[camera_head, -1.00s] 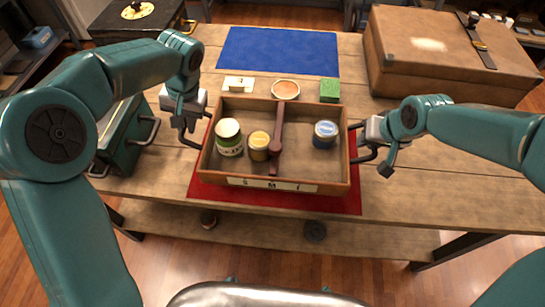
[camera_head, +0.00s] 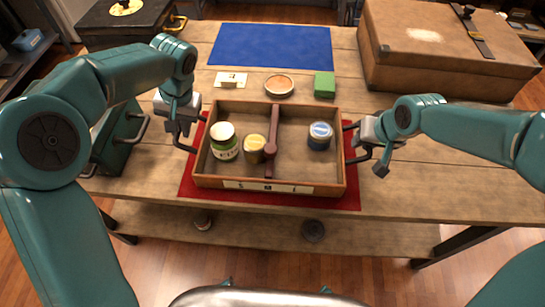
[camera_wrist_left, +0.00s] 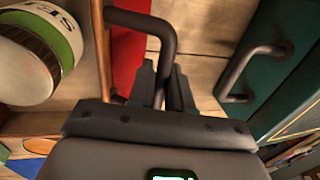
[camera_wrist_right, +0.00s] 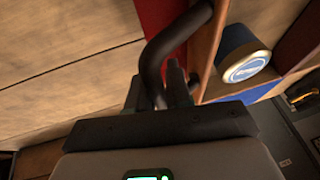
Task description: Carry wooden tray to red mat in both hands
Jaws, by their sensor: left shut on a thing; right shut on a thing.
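The wooden tray (camera_head: 300,187) is over the red mat (camera_head: 190,180), whose edges show around it. I cannot tell whether the tray touches the mat. My left gripper (camera_head: 182,135) is shut on the tray's left handle, a dark bar (camera_wrist_left: 165,40) in the left wrist view. My right gripper (camera_head: 368,150) is shut on the right handle, which shows in the right wrist view (camera_wrist_right: 160,55).
A blue mat (camera_head: 270,46) lies behind the tray. A white card (camera_head: 230,79), an orange-topped bowl (camera_head: 279,84) and a green block (camera_head: 324,84) stand just behind it. A brown suitcase (camera_head: 430,50) is at back right; a dark green case (camera_head: 120,140) is close on the left.

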